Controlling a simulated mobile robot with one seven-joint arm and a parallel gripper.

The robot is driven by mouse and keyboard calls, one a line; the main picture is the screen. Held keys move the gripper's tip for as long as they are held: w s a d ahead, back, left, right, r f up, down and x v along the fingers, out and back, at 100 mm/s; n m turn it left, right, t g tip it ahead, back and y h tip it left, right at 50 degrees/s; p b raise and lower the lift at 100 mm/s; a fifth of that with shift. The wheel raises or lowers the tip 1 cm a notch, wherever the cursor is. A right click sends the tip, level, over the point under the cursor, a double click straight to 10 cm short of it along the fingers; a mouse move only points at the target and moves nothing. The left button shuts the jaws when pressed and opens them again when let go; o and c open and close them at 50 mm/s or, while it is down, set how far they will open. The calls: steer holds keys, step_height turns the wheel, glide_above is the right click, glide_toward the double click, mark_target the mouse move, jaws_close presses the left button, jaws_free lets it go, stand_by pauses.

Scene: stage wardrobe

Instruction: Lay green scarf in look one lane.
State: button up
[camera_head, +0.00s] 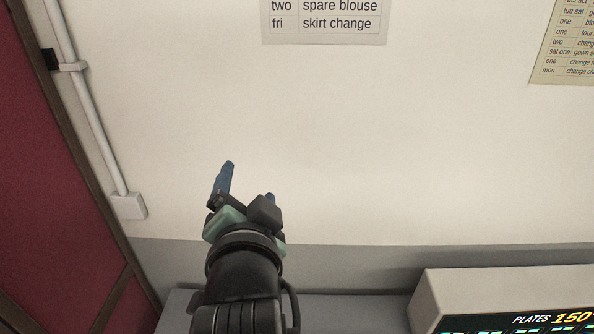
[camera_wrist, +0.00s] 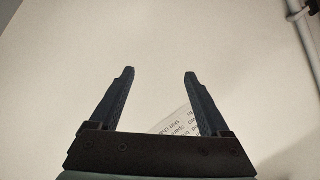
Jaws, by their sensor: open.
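My gripper (camera_head: 248,182) is raised in front of a pale wall in the head view, with its blue fingers pointing up. In the wrist view my gripper (camera_wrist: 160,73) is open, its two dark blue fingers wide apart with nothing between them but the wall and part of a printed sheet behind. The green scarf and the look one lane are not in either view.
A printed sheet (camera_head: 323,22) and another list (camera_head: 565,45) hang on the wall (camera_head: 420,150). A white pipe (camera_head: 95,110) runs down at left beside a red panel (camera_head: 45,170). A box marked PLATES 150 (camera_head: 510,290) stands at lower right.

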steer(key=s+d+r+n+t, duration=0.2)
steer(key=s+r+t, duration=0.2)
steer(key=r, duration=0.6)
steer(key=s+d+r+n+t+h, duration=0.1)
steer(key=s+d+r+n+t, duration=0.1)
steer(key=r, duration=0.8)
steer(key=s+d+r+n+t+h, duration=0.1)
steer(key=s+r+t, duration=0.4)
steer(key=r, duration=0.5)
steer(key=s+d+n, duration=0.1)
steer(key=n, duration=0.1)
steer(key=shift+s+d+r+n+t, duration=0.15)
steer(key=shift+s+d+n+t, duration=0.2)
steer(key=shift+n+t, duration=0.05)
step_height(320, 180, down, 3)
steer(key=b, duration=0.2)
steer(key=shift+r+b, duration=0.15)
steer(key=shift+b, duration=0.2)
